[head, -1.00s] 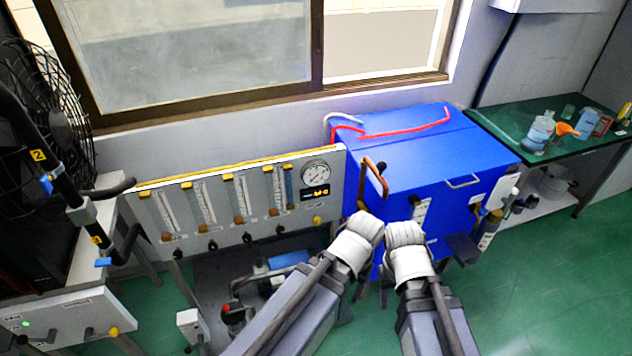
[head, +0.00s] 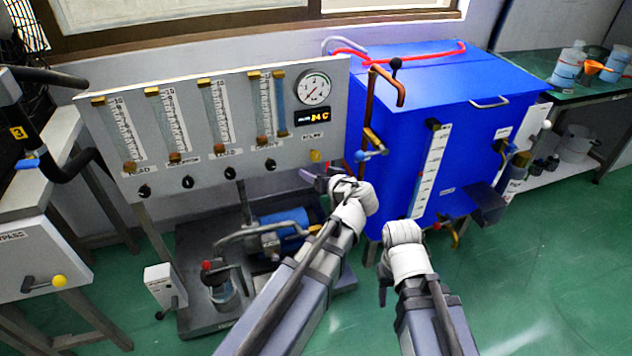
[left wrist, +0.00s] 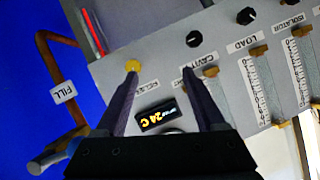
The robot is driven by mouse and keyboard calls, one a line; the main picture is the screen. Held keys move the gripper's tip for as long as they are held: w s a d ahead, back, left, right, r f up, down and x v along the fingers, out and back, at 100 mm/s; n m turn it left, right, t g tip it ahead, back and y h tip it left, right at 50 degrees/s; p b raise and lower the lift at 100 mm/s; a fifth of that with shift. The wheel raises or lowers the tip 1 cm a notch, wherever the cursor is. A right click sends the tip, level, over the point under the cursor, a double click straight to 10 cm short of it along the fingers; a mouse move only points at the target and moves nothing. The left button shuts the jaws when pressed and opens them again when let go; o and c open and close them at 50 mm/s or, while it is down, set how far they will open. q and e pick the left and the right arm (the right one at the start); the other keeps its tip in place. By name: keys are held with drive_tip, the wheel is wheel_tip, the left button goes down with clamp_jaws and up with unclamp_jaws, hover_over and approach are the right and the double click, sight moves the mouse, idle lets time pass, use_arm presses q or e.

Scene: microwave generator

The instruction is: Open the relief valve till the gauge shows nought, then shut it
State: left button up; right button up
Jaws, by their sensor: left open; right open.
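The relief valve's yellow knob (head: 315,156) sits at the lower right of the grey flow panel (head: 225,85), under a small label. The round gauge (head: 313,88) is above it; its needle is too small to read surely. My left gripper (head: 320,178) is open and empty, just below and in front of the knob. In the left wrist view the knob (left wrist: 132,66) is near the tip of the left-hand finger, apart from the middle of the jaws; the gripper hides most of the gauge. My right gripper (head: 384,284) is open and empty, hanging low before the blue tank.
The blue tank (head: 455,110) with copper fill pipe (head: 385,80) stands right of the panel. Several black knobs (head: 230,173) line the panel's lower edge. A display (head: 312,116) is under the gauge. A pump (head: 285,225) stands below. Green floor is free at right.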

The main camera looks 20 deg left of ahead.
sight(316, 159)
use_arm(q)
drive_tip(key=w+f+t+b, duration=0.5)
drive_tip(key=w+b, duration=0.2)
drive_tip(key=b, duration=0.4)
drive_tip(key=shift+d+f+y, duration=0.15)
drive_tip(key=shift+d+y, duration=0.15)
drive_tip(key=shift+w, duration=0.1)
drive_tip(key=x, duration=0.7)
drive_tip(key=shift+w+a, duration=0.2)
drive_tip(key=shift+w, duration=0.1)
clamp_jaws()
